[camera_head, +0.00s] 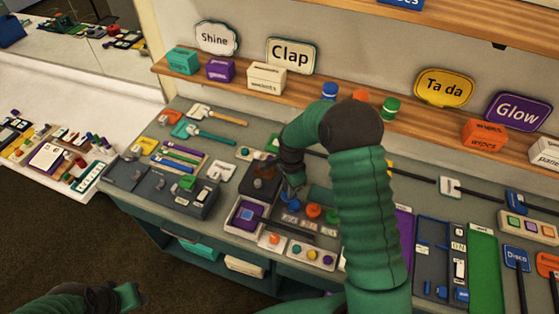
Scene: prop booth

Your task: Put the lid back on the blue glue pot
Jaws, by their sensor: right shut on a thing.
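My right arm reaches over the workbench from below. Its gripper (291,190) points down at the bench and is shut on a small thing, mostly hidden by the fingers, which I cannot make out. A small blue round thing (291,204), which may be the blue glue pot or its lid, shows just below the fingertips. I cannot tell whether it touches them. An orange round pot (313,210) stands to its right. My left gripper (128,296) is low at the left, away from the bench, and its jaws are not clear.
A purple box (246,215) in a tray lies left of the right gripper. Brushes and tools crowd the bench. A wooden shelf (430,128) behind holds signs, boxes and a blue jar (329,90). My right forearm hides the middle of the bench.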

